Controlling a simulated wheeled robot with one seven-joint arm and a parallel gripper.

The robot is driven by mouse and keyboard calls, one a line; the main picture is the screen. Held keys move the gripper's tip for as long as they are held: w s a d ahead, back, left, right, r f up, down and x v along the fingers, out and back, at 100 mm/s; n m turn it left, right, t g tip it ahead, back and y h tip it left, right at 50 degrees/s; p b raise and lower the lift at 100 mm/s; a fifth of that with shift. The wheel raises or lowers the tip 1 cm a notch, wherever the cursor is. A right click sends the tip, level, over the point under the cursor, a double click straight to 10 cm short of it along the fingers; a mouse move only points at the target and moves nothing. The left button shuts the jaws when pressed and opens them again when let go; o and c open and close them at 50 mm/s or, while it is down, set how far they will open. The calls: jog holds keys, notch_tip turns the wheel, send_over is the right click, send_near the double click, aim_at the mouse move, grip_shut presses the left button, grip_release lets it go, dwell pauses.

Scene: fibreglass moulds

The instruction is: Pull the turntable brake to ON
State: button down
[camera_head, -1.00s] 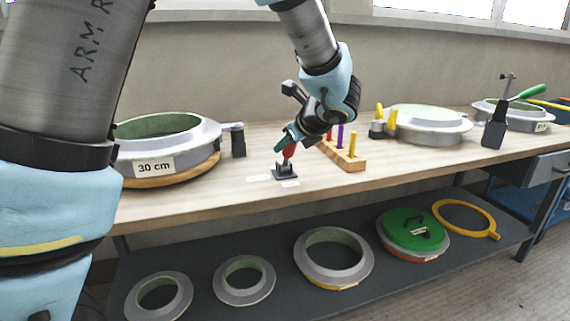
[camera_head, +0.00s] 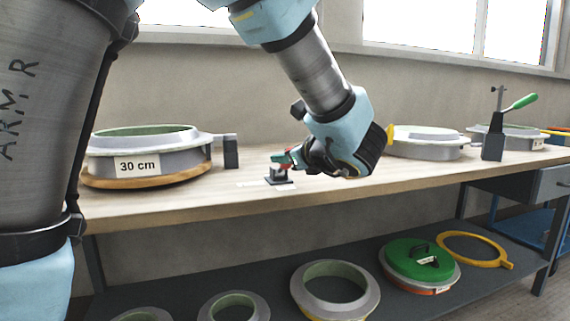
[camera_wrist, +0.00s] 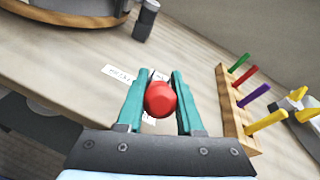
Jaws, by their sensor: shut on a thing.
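The turntable brake is a small lever with a red knob (camera_wrist: 160,99) on a black base (camera_head: 279,178) near the front of the bench. In the wrist view the knob sits between the two teal fingers of my gripper (camera_wrist: 158,92), which is shut on it. In the head view my gripper (camera_head: 284,159) reaches the lever from the right, and the lever leans to the right, low over its base. White labels (camera_wrist: 118,73) lie beside the base; their lettering is too small or covered to read. The turntable (camera_head: 150,178), a wooden disc, carries a grey mould marked 30 cm (camera_head: 139,166).
A wooden rack with coloured pegs (camera_wrist: 232,106) stands right of the brake, mostly hidden behind my arm in the head view. More moulds (camera_head: 428,147) and a green-handled lever tool (camera_head: 496,140) stand farther right. Rings and a green-lidded mould (camera_head: 420,260) lie on the lower shelf.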

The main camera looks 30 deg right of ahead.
jog(key=shift+f, duration=0.15)
jog(key=c, duration=0.5)
grip_release()
jog(key=shift+c, duration=0.2)
jog(key=p+v, duration=0.1)
jog(key=v, duration=1)
jog(key=shift+f, duration=0.1)
